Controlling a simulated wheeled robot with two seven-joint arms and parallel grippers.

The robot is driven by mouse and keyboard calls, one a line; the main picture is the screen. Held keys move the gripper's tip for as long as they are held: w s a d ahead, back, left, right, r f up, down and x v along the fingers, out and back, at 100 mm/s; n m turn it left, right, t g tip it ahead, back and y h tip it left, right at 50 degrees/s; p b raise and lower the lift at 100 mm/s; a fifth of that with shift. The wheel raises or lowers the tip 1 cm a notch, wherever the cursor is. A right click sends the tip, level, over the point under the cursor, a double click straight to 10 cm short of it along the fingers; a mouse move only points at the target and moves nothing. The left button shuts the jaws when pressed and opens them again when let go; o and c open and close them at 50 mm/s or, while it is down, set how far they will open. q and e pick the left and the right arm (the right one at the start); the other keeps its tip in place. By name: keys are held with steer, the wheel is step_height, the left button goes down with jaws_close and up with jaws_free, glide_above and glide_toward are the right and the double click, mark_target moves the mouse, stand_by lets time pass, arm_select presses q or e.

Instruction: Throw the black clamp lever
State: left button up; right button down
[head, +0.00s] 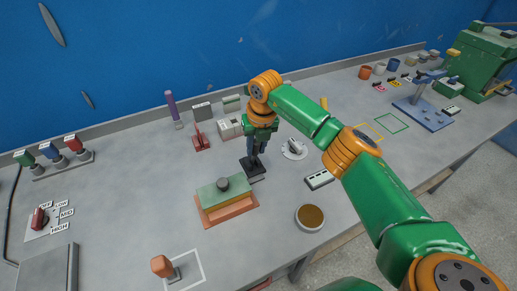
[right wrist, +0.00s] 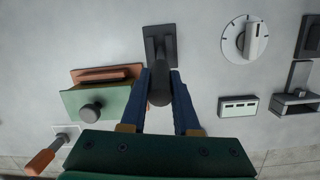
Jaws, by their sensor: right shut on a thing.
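The black clamp lever (right wrist: 160,88) stands up from its dark base plate (head: 252,172), which is fixed on the bench; in the head view my gripper mostly covers it. My right gripper (head: 255,156) comes from above and is shut on the lever. In the right wrist view its two blue fingers (right wrist: 160,84) lie on either side of the lever's rounded end. My left gripper is not in view.
A green mould plate (head: 223,190) with a dark knob lies on an orange base beside the clamp. A brown-filled bowl (head: 310,216), a white dial (head: 294,149) and an orange-handled lever (head: 162,267) stand around. Red fixture (head: 201,139) sits behind.

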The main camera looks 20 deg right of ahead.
steer(key=shift+w, duration=0.15)
steer(key=c, duration=0.6)
jaws_free()
steer(key=shift+c, duration=0.2)
steer(key=r, duration=0.2)
steer(key=r+b, duration=0.1)
steer(key=r, duration=0.1)
steer(key=s+r+b, duration=0.1)
steer(key=r, duration=0.2)
